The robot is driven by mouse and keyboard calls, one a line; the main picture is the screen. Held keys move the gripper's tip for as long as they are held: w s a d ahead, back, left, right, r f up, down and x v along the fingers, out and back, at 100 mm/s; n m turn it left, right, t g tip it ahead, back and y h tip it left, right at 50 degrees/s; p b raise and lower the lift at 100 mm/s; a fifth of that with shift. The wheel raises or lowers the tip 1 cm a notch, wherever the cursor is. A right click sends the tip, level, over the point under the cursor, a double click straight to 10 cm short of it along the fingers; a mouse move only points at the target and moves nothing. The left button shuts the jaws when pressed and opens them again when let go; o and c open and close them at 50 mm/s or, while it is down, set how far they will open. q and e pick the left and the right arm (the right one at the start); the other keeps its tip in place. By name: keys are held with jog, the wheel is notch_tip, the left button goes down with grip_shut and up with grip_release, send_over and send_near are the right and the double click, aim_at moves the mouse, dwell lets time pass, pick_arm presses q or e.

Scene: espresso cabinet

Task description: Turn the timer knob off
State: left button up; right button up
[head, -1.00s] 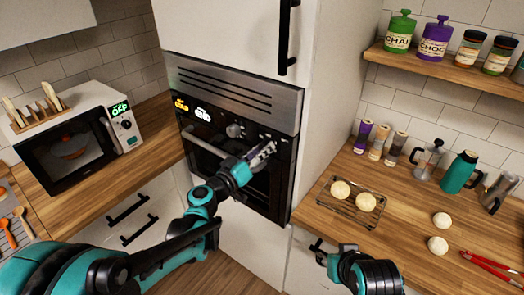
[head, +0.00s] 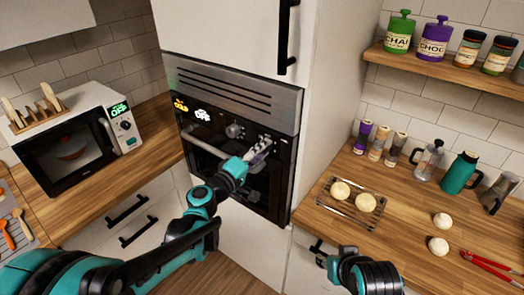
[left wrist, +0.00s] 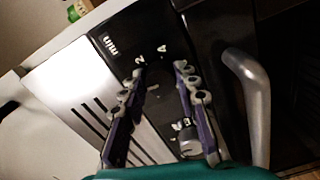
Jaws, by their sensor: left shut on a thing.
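The oven control panel (head: 215,122) has a silver knob (head: 235,131) near its middle. The timer knob is at the panel's right part, mostly hidden by my left gripper (head: 264,143). In the left wrist view my left gripper (left wrist: 160,68) has its fingertips at the panel, beside the white marks "2", "4" and "min" (left wrist: 110,43), and is shut on the dark timer knob, which is hard to make out. A silver knob (left wrist: 190,142) shows lower, between the fingers. My right gripper (head: 319,251) is in front of the right counter's edge; its jaw state is unclear.
The oven handle (head: 208,148) runs below the panel; its grey bar (left wrist: 255,100) is close to my fingers in the left wrist view. A microwave (head: 75,145) stands left. The right counter holds a wire rack (head: 350,211) with buns.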

pick_arm(q)
jog(key=shift+n, duration=0.4)
jog(key=o, duration=1.2)
jog(key=shift+c, duration=0.2)
jog(key=shift+s, duration=0.1)
jog(key=v, duration=1.2)
